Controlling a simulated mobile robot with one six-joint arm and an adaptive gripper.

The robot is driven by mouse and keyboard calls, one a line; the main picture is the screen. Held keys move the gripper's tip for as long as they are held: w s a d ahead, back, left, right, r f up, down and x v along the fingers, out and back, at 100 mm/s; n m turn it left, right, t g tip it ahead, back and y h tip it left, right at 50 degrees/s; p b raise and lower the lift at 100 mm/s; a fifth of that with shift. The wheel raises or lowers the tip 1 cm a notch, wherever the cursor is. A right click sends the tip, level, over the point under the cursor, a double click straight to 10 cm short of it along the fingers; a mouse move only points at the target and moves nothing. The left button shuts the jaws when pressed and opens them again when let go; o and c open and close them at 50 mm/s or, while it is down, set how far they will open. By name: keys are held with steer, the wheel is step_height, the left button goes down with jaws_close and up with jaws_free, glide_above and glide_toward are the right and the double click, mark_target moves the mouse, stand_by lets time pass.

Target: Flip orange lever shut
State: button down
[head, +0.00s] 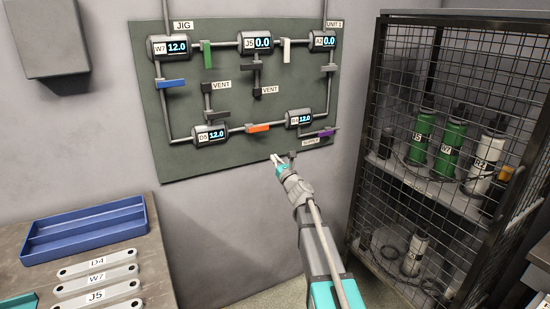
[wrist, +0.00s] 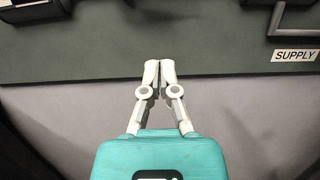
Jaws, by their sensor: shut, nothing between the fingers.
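The orange lever (head: 258,128) sits on the lower pipe of the wall panel (head: 190,135), between the gauges D5 (head: 210,135) and R8 (head: 300,119). It lies roughly along the pipe in the head view. My gripper (head: 277,160) is in front of the panel's lower edge, below and a little right of the orange lever, and apart from it. In the wrist view my gripper (wrist: 160,66) has its fingertips together with nothing between them. The orange lever cannot be made out in the wrist view.
Blue (head: 171,83), green (head: 207,55), white (head: 286,51) and purple (head: 319,134) levers are on the same panel. A SUPPLY label (wrist: 295,56) is right of my gripper. A mesh cage (head: 450,150) stands at right; a bench with a blue tray (head: 85,230) is at lower left.

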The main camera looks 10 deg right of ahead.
mark_target(258, 128)
steer(key=p+x, duration=0.2)
steer(key=x, duration=0.7)
steer(key=shift+r, duration=0.1)
steer(key=shift+s+d+r+p, duration=0.1)
steer(key=shift+s+r+p, duration=0.2)
steer(key=shift+r+p, duration=1.55)
steer(key=shift+p, duration=0.05)
